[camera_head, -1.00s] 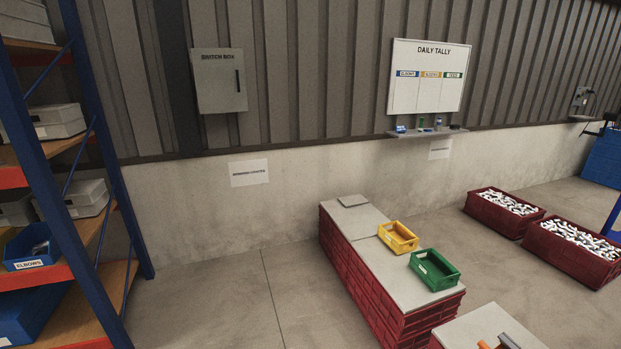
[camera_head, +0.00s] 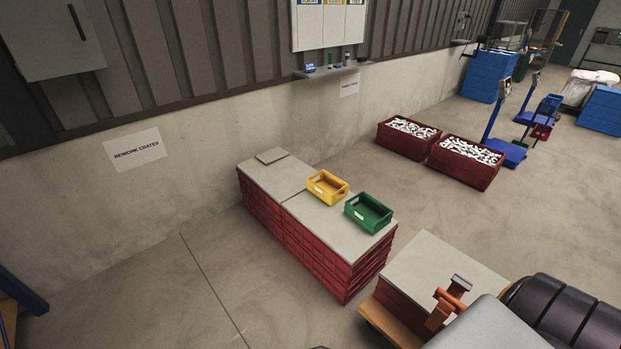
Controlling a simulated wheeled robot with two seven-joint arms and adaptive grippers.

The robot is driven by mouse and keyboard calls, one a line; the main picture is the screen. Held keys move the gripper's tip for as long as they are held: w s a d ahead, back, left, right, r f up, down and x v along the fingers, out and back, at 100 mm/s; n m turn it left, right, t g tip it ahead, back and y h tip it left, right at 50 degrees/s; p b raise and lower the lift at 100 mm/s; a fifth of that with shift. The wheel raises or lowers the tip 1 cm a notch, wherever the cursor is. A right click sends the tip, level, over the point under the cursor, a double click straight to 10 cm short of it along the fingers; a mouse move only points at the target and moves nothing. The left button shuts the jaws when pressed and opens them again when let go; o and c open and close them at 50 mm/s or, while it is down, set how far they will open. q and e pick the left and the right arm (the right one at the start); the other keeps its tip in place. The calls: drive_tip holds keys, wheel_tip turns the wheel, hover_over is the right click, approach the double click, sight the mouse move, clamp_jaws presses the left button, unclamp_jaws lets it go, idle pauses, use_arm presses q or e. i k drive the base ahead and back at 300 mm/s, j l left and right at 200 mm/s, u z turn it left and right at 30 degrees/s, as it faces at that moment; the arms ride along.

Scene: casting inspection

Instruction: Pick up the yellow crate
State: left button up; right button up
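The yellow crate (camera_head: 327,187) is a small open-topped box with a white label on its near side. It sits upright on the pale top (camera_head: 317,212) of a long red bench, between a flat grey plate and a green crate (camera_head: 368,213). The yellow crate looks empty and stands close to the green one, with a narrow gap.
A second pale-topped stand (camera_head: 437,262) is at the lower right, with an orange object (camera_head: 447,303) in front. Red bins (camera_head: 408,138) of white parts stand beyond the bench. A grey plate (camera_head: 272,156) lies on its far end. Floor left of the bench (camera_head: 190,275) is clear.

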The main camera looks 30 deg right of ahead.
sight(329, 188)
drive_tip(key=i, duration=3.8)
drive_tip(key=z, duration=1.85)
